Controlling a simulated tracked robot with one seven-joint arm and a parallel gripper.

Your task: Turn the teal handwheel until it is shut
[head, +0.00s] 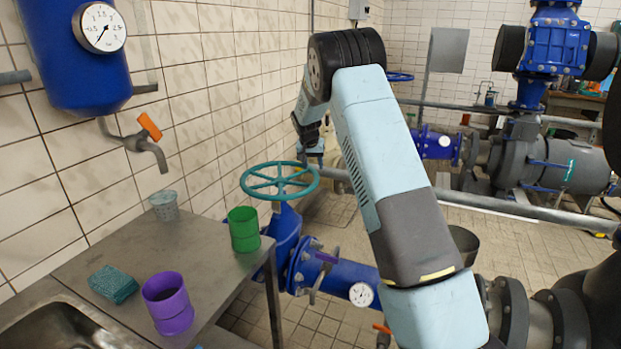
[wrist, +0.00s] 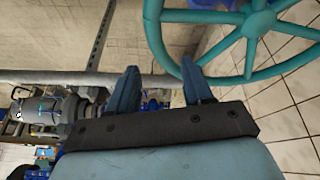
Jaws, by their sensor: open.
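The teal handwheel (head: 280,181) lies roughly level on top of a blue valve, right of the steel table, in the head view. A small yellow patch shows near its right side. In the wrist view the handwheel (wrist: 250,46) fills the upper right, with rim, spokes and hub visible. My gripper (wrist: 160,88) is open, with two dark blue fingers apart and nothing between them. The right finger's tip is close to the rim in that view; I cannot tell whether they touch. In the head view my arm hides much of the area right of the wheel, and the fingers are not clear.
A steel table (head: 150,250) holds a green cup (head: 243,229), a purple cup (head: 168,303), a teal sponge (head: 114,284) and a grey cup (head: 164,206). A blue tank with a gauge (head: 99,28) hangs at upper left. A grey rail (head: 520,214) runs behind my arm.

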